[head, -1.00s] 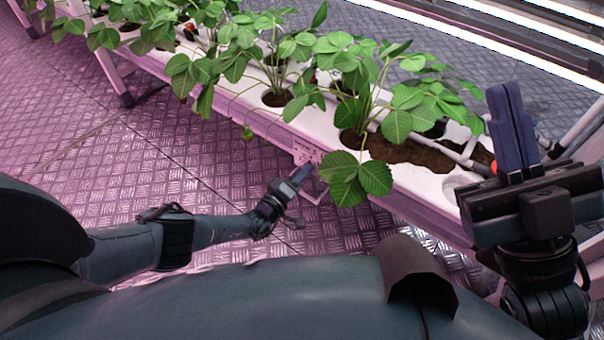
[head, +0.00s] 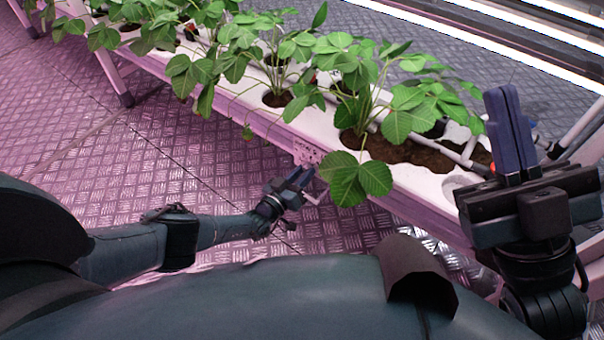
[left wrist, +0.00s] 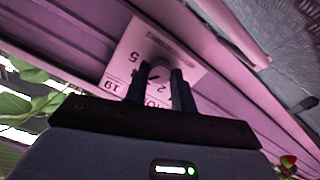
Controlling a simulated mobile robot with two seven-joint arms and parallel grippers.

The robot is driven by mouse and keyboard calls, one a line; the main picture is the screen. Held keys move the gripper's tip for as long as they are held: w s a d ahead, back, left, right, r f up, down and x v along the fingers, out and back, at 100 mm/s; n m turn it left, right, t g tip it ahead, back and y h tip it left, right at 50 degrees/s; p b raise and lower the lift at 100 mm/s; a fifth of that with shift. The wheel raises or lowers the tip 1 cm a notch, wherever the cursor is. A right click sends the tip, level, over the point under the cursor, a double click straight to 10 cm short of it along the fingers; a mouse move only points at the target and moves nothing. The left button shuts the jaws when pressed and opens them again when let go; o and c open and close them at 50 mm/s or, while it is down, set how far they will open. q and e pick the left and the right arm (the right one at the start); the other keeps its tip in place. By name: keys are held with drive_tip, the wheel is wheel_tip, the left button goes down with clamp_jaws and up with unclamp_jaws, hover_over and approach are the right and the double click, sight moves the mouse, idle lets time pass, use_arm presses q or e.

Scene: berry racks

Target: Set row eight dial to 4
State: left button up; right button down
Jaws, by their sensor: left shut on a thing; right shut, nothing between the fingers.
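The dial plate (left wrist: 125,55) is a pale square with dark printed numbers on the side of the white rack, in the left wrist view. A 5 and a 19 can be read; other marks are partly covered by my fingers. My left gripper (left wrist: 162,88) is at the plate, its two dark fingers a little apart and shut on the dial knob, which is mostly hidden between them. In the head view my left gripper (head: 297,180) is at the rack's near side, low, beside a hanging leaf. My right gripper (head: 510,135) is shut and empty, pointing up at the right.
The white rack (head: 290,133) runs diagonally, with strawberry plants (head: 355,95) in its holes and leaves hanging over the near side. Pipes (head: 460,155) lie along its right end. The patterned metal floor (head: 150,150) is clear at left.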

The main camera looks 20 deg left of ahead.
idle(0.4)
use_arm(q)
drive_tip(key=o, duration=1)
drive_tip(key=shift+s, duration=0.1)
drive_tip(key=shift+s+a+r+p, duration=0.1)
drive_tip(key=shift+s+a+p, duration=0.1)
drive_tip(key=shift+s+p, duration=0.15)
drive_tip(key=shift+p+v, duration=2.5)
drive_tip(key=shift+v, duration=3.6)
use_arm(e)
wheel_tip(320, 180, down, 7)
drive_tip(key=m+g+h, duration=0.1)
drive_tip(key=m+h, duration=0.6)
drive_tip(key=shift+a, duration=0.35)
